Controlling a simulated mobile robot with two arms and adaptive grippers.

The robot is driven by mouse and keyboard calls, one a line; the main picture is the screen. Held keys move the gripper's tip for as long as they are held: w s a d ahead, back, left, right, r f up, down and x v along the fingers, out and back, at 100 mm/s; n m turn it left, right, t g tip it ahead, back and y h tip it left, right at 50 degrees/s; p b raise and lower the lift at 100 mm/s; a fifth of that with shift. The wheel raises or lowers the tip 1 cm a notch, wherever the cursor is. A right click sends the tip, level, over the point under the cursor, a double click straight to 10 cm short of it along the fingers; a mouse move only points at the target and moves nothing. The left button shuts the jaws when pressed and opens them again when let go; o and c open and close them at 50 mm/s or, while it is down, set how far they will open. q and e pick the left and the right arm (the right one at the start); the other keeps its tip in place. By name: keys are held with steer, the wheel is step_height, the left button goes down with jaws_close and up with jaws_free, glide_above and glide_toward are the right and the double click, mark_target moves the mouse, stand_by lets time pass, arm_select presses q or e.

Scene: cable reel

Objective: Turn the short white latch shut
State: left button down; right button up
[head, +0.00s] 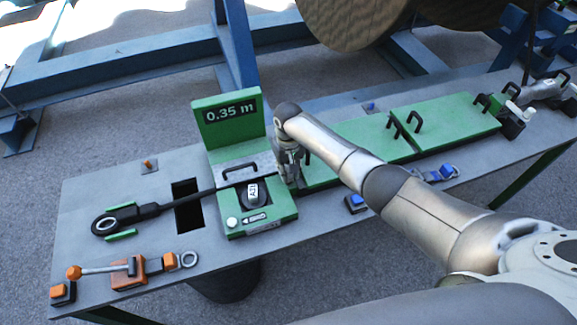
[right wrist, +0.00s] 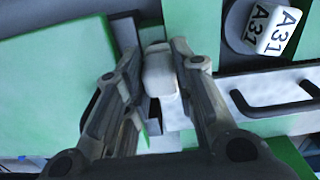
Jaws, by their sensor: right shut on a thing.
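The short white latch (right wrist: 160,72) sits between the fingertips of my right gripper (right wrist: 156,58) in the right wrist view, at the gap between two green surfaces. My right gripper is shut on it. In the head view my right gripper (head: 290,168) points down just right of the green meter box (head: 262,228), and the latch is hidden behind it. I cannot tell the latch's exact angle. My left gripper is not in view.
A 0.35 m display (head: 228,115) stands behind the meter box, which carries a black dial marked A31 (head: 252,192). A black cable (head: 165,208) runs left over a bench opening. Green lids (head: 445,125) with black handles lie right.

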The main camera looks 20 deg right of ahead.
steer(key=shift+w+m, duration=0.1)
steer(key=shift+m, duration=0.2)
stand_by(0.4)
steer(key=o, duration=1)
step_height(320, 180, up, 12)
steer(key=shift+r, duration=0.1)
